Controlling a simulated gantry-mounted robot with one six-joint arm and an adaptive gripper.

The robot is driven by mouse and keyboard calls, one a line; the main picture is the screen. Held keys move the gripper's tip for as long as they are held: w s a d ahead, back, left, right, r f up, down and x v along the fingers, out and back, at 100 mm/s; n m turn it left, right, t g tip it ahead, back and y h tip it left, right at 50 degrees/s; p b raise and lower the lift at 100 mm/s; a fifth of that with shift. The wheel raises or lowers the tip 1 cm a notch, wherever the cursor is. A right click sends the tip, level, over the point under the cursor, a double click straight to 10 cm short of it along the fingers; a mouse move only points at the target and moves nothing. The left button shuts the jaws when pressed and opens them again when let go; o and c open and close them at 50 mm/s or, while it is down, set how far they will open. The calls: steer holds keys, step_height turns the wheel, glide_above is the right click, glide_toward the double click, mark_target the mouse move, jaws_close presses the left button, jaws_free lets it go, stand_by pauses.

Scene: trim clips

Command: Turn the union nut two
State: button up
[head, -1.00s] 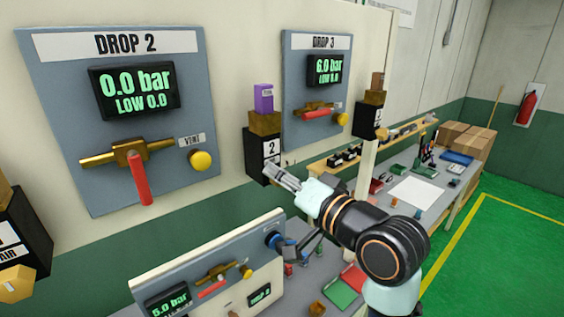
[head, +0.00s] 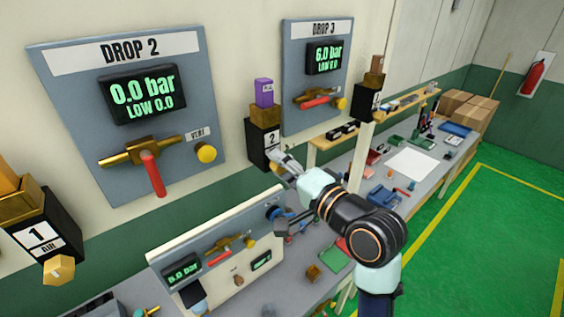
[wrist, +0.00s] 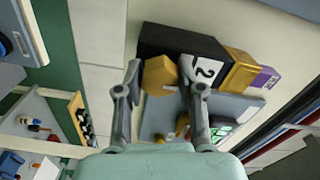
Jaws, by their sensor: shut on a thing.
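The black block marked 2 (head: 258,150) is fixed on the wall between the DROP 2 and DROP 3 panels, with a brass fitting (head: 264,116) and a purple tagged piece (head: 264,92) on top. In the wrist view, the block (wrist: 178,42) carries the brass hex union nut two (wrist: 160,76). My gripper (head: 277,163) is at the underside of block 2. In the wrist view, its two fingers (wrist: 161,64) are on either side of the nut, shut on it. In the head view, the nut is hidden by my fingers.
The DROP 2 panel (head: 75,130) reads 0.0 bar and has a red lever and yellow knob. The DROP 3 panel (head: 290,70) reads 6.0 bar. Block 1 (head: 45,225) hangs at left. A small lower panel (head: 165,270) and a cluttered bench (head: 320,285) lie below my arm.

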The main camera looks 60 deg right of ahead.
stand_by(0.3)
steer(key=o, duration=1.1)
steer(key=shift+o, duration=0.2)
steer(key=v, duration=1.2)
steer(key=shift+w+a, duration=0.1)
steer(key=shift+a, duration=0.05)
steer(key=w+a+f+n+y, duration=0.3)
steer(key=w+a+f+n, duration=0.25)
steer(key=w+a, duration=0.4)
steer(key=a+f+n+g+y, duration=0.1)
steer(key=a+f+n, duration=0.3)
steer(key=a, duration=0.4)
steer(key=w+a+f+n+g+y, duration=0.1)
steer(key=a+f+n, duration=0.3)
steer(key=a, duration=0.5)
steer(key=w+a+f+n+g+y, duration=0.1)
steer(key=a+f+n, duration=0.3)
steer(key=a, duration=0.5)
steer(key=shift+w+a+n+g, duration=0.25)
steer(key=shift+n+g, duration=0.35)
steer(key=shift+n, duration=0.35)
